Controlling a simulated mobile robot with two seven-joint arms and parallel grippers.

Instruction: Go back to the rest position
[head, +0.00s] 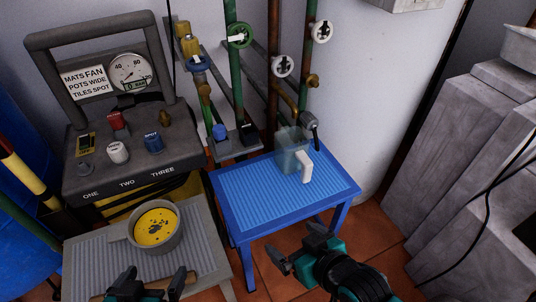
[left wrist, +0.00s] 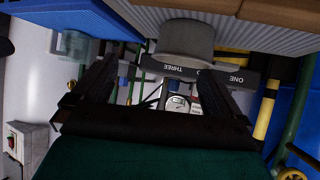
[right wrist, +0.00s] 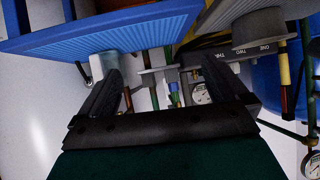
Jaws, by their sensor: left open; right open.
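My left gripper (head: 151,281) is open and empty at the front edge of the grey table, in front of the grey pot. My right gripper (head: 295,246) is open and empty in front of the blue table, apart from it. The grey pot (head: 174,238) holds yellow paint with dark specks and stands on the grey table (head: 205,262); it also shows in the left wrist view (left wrist: 186,40). A clear jug with a white handle (head: 305,168) stands on the blue table (head: 250,194). The right wrist view shows open fingers with nothing between them (right wrist: 180,88).
A dark panel with a gauge (head: 129,70) and coloured knobs stands behind the grey table. Pipes with valves (head: 239,34) rise behind the blue table. Grey blocks (head: 455,160) stand at the right. Tiled floor (head: 385,225) shows between them and the blue table. A brown bar lies near my left gripper.

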